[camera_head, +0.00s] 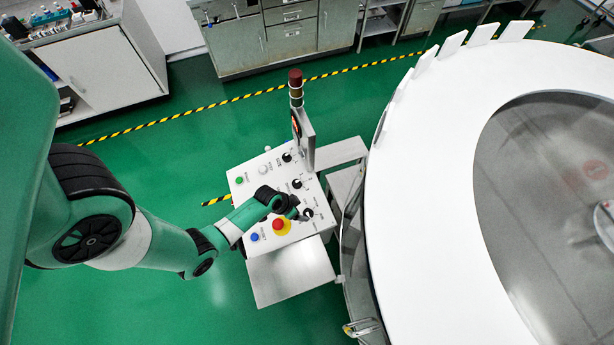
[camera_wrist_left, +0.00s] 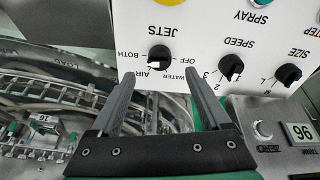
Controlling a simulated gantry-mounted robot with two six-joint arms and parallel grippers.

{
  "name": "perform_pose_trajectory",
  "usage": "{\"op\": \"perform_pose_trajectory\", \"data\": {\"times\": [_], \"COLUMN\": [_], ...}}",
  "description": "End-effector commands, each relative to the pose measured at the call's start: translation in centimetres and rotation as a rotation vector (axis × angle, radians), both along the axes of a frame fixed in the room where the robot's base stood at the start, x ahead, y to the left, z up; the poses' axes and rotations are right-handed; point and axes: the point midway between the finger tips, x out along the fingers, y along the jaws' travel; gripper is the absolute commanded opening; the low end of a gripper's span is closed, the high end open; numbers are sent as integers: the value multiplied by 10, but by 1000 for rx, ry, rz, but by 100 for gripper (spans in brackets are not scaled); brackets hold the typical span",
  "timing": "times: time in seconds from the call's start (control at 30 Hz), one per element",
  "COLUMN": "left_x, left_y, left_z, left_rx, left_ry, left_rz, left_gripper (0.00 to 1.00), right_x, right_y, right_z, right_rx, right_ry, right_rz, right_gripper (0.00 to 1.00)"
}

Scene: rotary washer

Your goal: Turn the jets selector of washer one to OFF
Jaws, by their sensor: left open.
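The jets selector (camera_wrist_left: 158,55) is a black knob on the white control panel (camera_wrist_left: 205,20), under the word JETS in the left wrist view. Labels BOTH, AIR, WATER and OFF lie around it. A pale mark shows on its lower edge, near AIR; I cannot tell its exact setting. The selector (camera_head: 307,213) also shows near the panel's front right corner in the head view. My left gripper (camera_wrist_left: 161,75) is open, its fingertips on either side of the selector's line, with nothing between them. Contact cannot be told. It covers part of the panel (camera_head: 245,180) in the head view. My right gripper is not in view.
The speed knob (camera_wrist_left: 231,67) and size knob (camera_wrist_left: 288,74) are close on the right. A red emergency stop (camera_head: 278,224) sits beside the selector. The signal tower (camera_head: 297,90) rises behind the panel. The large white washer (camera_head: 420,180) stands to the right.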

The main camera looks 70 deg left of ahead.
Motion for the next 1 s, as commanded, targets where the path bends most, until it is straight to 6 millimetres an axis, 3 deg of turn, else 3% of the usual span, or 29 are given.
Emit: {"op": "perform_pose_trajectory", "data": {"times": [0.1,0.3,0.67,1.0], "left_x": [12,25,28,27], "left_y": [2,4,4,4], "left_z": [-31,-59,-63,-63], "left_rx": [1,1,2,2], "left_ry": [0,-1,-2,-2], "left_rz": [-2,-2,0,0], "left_gripper": [80,80,80,21], "right_x": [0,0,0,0], "right_y": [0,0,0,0], "right_z": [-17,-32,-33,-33], "right_rx": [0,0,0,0], "right_ry": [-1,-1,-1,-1], "right_rz": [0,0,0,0], "right_gripper": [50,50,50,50]}}
